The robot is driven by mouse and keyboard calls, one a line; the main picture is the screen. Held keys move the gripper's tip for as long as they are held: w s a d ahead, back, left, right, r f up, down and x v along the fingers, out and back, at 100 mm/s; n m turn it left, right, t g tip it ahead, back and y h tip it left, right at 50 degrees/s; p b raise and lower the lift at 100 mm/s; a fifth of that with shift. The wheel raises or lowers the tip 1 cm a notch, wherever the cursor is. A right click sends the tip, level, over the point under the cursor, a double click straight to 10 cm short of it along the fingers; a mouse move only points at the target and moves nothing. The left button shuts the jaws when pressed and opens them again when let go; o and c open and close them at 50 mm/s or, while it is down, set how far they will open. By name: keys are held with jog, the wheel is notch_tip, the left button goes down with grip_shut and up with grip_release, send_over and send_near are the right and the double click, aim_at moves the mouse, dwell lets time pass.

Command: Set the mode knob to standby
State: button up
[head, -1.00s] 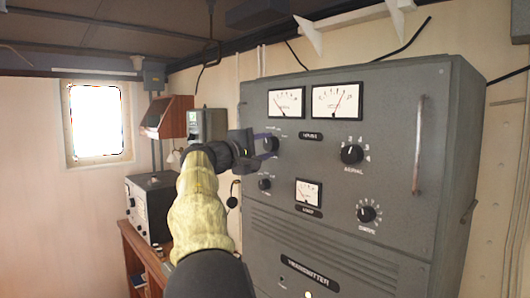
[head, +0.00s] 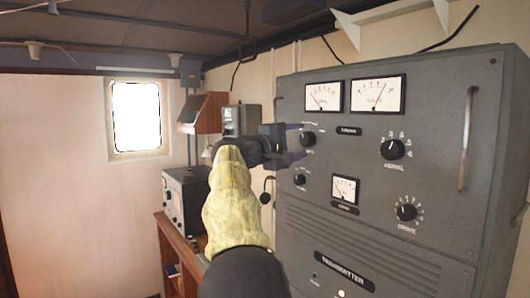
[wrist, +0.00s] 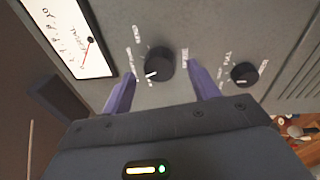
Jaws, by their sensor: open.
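The mode knob, taken as the small black knob left of the aerial knob, sits on the grey transmitter panel below the left meter, in the head view (head: 308,139) and the wrist view (wrist: 159,64). Its white pointer mark points to the lower left in the wrist view. Several small labels surround it, too blurred to read surely. My gripper (head: 297,141) is open in front of the panel. In the wrist view its two purple fingers (wrist: 160,77) stand on either side of the knob, apart from it, with a gap visible on each side.
A smaller knob (head: 299,179) sits below. The aerial knob (head: 393,149), another dial knob (head: 406,211), meters (head: 377,95) and a vertical handle (head: 467,138) are on the panel's right. A wooden desk (head: 190,245) with a grey instrument (head: 183,200) stands left.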

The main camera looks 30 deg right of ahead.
jog(key=b+v, duration=0.5)
jog(key=v, duration=1.1)
jog(key=shift+d, duration=0.1)
jog(key=w+d+f+n+t+y, duration=0.1)
jog(key=w+d+f+y, duration=0.15)
jog(key=f, duration=0.55)
jog(key=w+d+f+n+t+y, duration=0.1)
jog(key=w+f+n+y, duration=0.15)
jog(key=f, duration=0.55)
jog(key=s+a+f+g+y, duration=0.1)
jog(key=s+f+y, duration=0.15)
jog(key=f, duration=0.55)
jog(key=s+a+f+y, duration=0.15)
jog(key=f+y, duration=0.25)
jog(key=f, duration=0.5)
jog(key=s+a+f+m+g+y, duration=0.1)
jog(key=s+a+f+m+y, duration=0.2)
jog(key=s+a+f, duration=0.3)
jog(key=s+a+f+m+g+y, duration=0.1)
jog(key=s+a+f+m+y, duration=0.3)
jog(key=s+f, duration=1.1)
jog(key=shift+s+a+f+g, duration=0.35)
jog(key=shift+a+f, duration=0.2)
jog(key=shift+a, duration=0.55)
